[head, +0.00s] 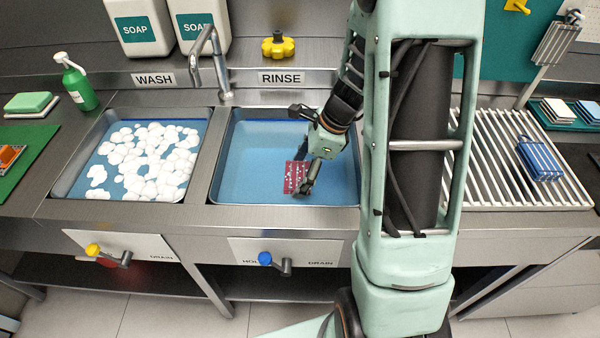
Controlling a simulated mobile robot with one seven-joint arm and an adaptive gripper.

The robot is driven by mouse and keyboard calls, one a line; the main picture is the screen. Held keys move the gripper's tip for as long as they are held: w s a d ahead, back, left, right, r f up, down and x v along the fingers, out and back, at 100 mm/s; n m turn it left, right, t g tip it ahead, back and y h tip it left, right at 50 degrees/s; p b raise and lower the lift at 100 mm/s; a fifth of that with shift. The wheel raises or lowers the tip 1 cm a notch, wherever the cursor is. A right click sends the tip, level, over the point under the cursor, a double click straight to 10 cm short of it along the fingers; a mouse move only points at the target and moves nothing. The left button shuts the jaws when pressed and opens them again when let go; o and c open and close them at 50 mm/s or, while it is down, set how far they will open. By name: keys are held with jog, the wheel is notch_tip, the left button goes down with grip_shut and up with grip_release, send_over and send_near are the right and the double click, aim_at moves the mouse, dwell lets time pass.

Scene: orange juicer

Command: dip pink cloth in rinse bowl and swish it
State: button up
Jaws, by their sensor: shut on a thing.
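The rinse bowl (245,165) is a steel basin of clear blue water below the RINSE label. My gripper (302,183) reaches down into the right half of this bowl. It is shut on a pink cloth (292,174), a small dark pink piece with pale specks. The cloth hangs at the fingers, at or near the water; I cannot tell how deep it is. My arm hides the bowl's right edge and part of the counter there.
The wash basin (88,183) with white foam lies to the left, past a steel divider. A faucet (222,75) stands behind the divider. A slatted rack (500,185) with a blue item (540,162) is at right. A green bottle (76,85) stands at left.

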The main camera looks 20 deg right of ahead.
aim_at(300, 175)
notch_tip(300, 175, up, 11)
jog(key=p, duration=0.8)
jog(key=shift+f+p, duration=0.15)
jog(key=shift+p, duration=0.15)
